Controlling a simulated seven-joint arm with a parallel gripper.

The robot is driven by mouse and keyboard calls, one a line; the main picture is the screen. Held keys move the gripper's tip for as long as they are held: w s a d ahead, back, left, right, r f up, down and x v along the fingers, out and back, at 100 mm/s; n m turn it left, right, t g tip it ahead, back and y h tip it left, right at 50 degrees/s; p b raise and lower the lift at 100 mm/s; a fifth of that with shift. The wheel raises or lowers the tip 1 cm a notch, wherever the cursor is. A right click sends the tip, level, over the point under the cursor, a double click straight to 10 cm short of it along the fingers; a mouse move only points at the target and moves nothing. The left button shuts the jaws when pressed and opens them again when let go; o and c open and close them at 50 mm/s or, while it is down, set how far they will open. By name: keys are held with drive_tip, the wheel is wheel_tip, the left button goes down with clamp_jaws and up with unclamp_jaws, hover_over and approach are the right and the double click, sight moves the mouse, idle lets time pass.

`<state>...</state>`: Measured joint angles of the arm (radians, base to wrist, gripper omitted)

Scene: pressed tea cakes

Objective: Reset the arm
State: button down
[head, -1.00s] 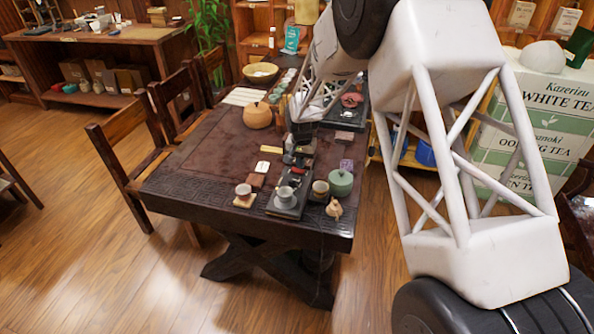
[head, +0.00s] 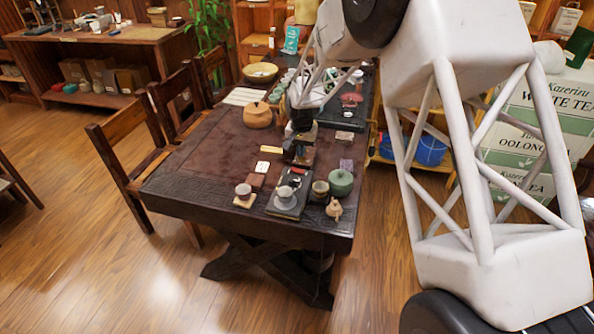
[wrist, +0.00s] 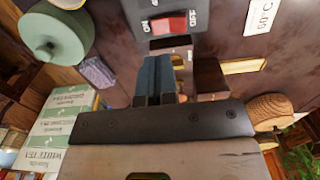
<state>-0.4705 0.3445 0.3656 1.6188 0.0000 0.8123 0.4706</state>
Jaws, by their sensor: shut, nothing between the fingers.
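How far the fingertips are above the table is hard to tell. My arm comes in from the right and hides part of the table's back.
Chairs line the left side. The table's left-middle surface is clear.

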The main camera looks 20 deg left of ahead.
idle(0.5)
drive_tip(key=s+d+r+t, duration=0.1)
drive_tip(key=s+d+r, duration=0.8)
drive_tip(key=d+r, duration=0.25)
drive_tip(key=s+d+r, duration=0.9)
drive_tip(key=d+r, duration=0.1)
drive_tip(key=d, duration=0.3)
drive_tip(key=s+d+r, duration=0.1)
drive_tip(key=s+d, duration=0.4)
drive_tip(key=s, duration=0.4)
drive_tip(key=s+d+r+t, duration=0.1)
drive_tip(key=s+d, duration=0.4)
drive_tip(key=s, duration=0.5)
drive_tip(key=s+d, duration=0.4)
drive_tip(key=s, duration=0.6)
drive_tip(key=shift+d+r+t, duration=0.3)
drive_tip(key=shift+d+r, duration=0.1)
